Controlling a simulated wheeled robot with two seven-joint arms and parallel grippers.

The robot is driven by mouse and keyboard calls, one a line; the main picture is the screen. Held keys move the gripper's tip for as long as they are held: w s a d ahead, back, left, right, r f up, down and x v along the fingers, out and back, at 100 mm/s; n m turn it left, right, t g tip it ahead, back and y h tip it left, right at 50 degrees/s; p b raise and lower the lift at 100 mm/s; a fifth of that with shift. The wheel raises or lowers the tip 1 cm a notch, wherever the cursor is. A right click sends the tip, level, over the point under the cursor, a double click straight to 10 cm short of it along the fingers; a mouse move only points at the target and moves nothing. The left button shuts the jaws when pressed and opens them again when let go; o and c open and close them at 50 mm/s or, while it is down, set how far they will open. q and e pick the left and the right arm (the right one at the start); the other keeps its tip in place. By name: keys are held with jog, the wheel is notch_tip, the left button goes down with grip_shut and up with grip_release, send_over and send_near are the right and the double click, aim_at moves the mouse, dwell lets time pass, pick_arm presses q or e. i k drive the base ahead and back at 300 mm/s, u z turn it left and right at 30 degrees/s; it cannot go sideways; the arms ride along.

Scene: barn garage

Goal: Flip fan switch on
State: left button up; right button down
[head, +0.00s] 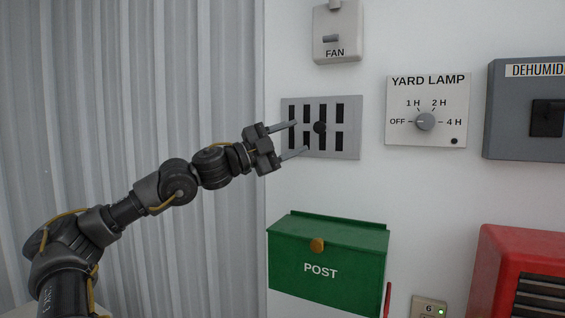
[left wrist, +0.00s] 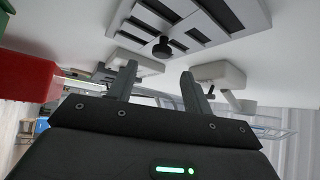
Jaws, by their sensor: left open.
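The fan switch (head: 345,22) is a pale grey box on the white wall, marked FAN, at the top of the head view and partly cut off by its edge. A small grey lever (head: 331,38) sits low on its front. I cannot tell which setting it is in. My left gripper (head: 300,137) is open and empty, below and left of the switch, in front of a vent plate. In the left wrist view, the two fingers (left wrist: 158,70) are apart with nothing between them. A pale box with a lever, likely the fan switch (left wrist: 230,74), shows beyond the right finger.
The grey vent plate (head: 350,128) with a dark knob lies behind the fingers. A yard lamp dial (head: 425,121) and a dehumidifier box (head: 505,107) are to the right. A green post box (head: 335,250) juts out below. A red unit (head: 500,250) stands lower right. Corrugated wall fills the left.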

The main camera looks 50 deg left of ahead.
aim_at(334, 37)
jog(key=k, duration=1)
